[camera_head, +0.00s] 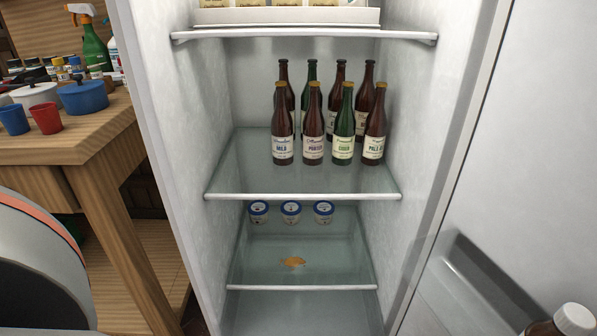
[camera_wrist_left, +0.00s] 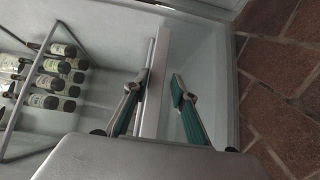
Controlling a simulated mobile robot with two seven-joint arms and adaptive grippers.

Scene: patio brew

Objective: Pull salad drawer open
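In the left wrist view my left gripper (camera_wrist_left: 160,84) has its two teal-padded fingers apart, one on each side of a long pale upright panel (camera_wrist_left: 152,110). The panel looks like the salad drawer's front. The left finger is close to the panel and overlaps it in the picture; I cannot tell whether it touches. A gap shows between the panel and the right finger. In the head view the open fridge (camera_head: 411,100) shows its shelves, but the drawer front is not clearly visible at the bottom. My right gripper is in neither view.
Several bottles (camera_head: 313,135) stand on the middle glass shelf. The open door (camera_head: 530,150) is at the right. A wooden table (camera_head: 75,140) stands left. Brick floor (camera_wrist_left: 285,60) shows beside the fridge.

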